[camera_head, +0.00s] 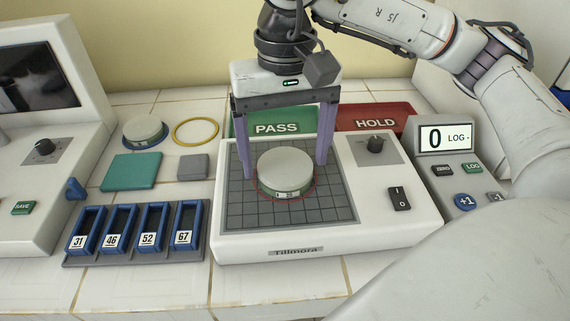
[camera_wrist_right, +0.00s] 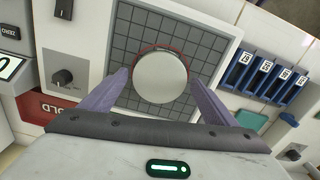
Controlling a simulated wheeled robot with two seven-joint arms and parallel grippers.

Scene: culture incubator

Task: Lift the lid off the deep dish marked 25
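A round dish with a pale grey lid (camera_head: 286,165) sits on the dark grid plate (camera_head: 338,206) of the Tillmora device, inside a thin red ring. A greenish side and a small label show below the lid; the label is too small to read. The lid also shows from above in the right wrist view (camera_wrist_right: 160,77). My right gripper (camera_head: 286,171) is open, pointing down, with one purple finger on each side of the dish. In the wrist view the fingertips (camera_wrist_right: 159,79) stand apart from the lid with gaps. My left gripper is not in view.
A second round lidded dish (camera_head: 144,128) stands at the back left beside a yellow ring (camera_head: 195,132). Green PASS (camera_head: 275,120) and red HOLD (camera_head: 376,117) mats lie behind.

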